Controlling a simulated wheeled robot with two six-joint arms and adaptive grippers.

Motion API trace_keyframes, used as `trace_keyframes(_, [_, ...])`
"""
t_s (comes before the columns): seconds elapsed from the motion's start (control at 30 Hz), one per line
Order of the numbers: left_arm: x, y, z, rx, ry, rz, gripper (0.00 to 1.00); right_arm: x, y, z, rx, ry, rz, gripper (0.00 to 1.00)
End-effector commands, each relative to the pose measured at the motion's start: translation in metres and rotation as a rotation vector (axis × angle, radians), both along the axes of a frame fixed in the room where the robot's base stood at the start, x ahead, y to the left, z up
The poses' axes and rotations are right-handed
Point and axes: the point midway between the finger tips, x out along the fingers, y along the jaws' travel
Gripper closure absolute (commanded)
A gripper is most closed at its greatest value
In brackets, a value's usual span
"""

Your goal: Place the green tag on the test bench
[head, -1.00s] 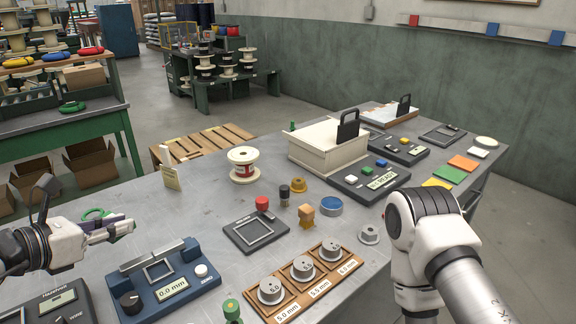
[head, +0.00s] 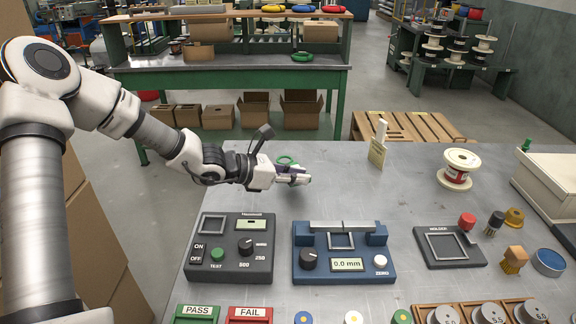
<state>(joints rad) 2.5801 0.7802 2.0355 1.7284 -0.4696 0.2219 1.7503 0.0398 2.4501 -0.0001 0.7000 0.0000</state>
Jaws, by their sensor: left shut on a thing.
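My left gripper (head: 304,176) reaches over the back edge of the grey metal bench (head: 340,200) from the left. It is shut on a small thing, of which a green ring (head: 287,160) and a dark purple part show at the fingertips. The ring looks like the green tag, but the fingers partly hide it. On the bench in front of the gripper stand a dark tester (head: 231,262) with a green TEST button and a blue gauge (head: 345,245) reading 0.0 mm. My right gripper is out of view.
A holder plate (head: 447,247), a spool (head: 457,170) and an upright cream card (head: 378,150) stand to the right. PASS (head: 197,312) and FAIL (head: 250,312) trays are at the front. Bare bench lies between gripper and gauge. A green-framed table (head: 230,75) stands behind.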

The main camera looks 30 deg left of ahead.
Motion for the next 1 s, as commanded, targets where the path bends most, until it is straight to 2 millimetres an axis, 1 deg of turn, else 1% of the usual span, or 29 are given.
trace_keyframes(0.03, [0.007,0.016,0.006,0.001,0.002,0.005,1.0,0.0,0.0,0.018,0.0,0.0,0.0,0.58])
trace_keyframes(0.1, [0.017,0.034,0.003,0.003,0.001,0.005,1.0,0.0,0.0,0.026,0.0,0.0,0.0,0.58])
trace_keyframes(0.2, [0.026,0.052,-0.002,0.004,0.001,0.003,1.0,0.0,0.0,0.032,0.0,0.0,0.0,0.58])
trace_keyframes(0.27, [0.029,0.058,-0.005,0.001,0.001,0.001,1.0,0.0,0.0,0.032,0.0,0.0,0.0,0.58])
trace_keyframes(0.5, [0.029,0.059,-0.041,0.001,0.004,-0.001,1.0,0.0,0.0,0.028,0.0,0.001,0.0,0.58])
trace_keyframes(0.73, [0.03,0.059,-0.042,0.001,0.0,-0.001,1.0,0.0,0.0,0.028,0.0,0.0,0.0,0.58])
trace_keyframes(0.87, [0.03,0.058,-0.046,0.001,0.0,-0.001,1.0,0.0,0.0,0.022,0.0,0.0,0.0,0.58])
trace_keyframes(0.9, [0.03,0.058,-0.045,0.001,0.0,-0.001,0.77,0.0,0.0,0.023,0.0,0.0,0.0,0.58])
trace_keyframes(0.93, [0.03,0.058,-0.045,0.001,0.0,-0.001,0.67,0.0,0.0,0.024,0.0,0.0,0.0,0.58])
trace_keyframes(0.97, [0.03,0.058,-0.045,0.001,0.0,-0.001,0.59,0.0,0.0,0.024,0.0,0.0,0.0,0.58])
trace_keyframes(1.0, [0.029,0.058,-0.045,0.002,0.001,-0.001,0.59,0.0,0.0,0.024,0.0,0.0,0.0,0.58])
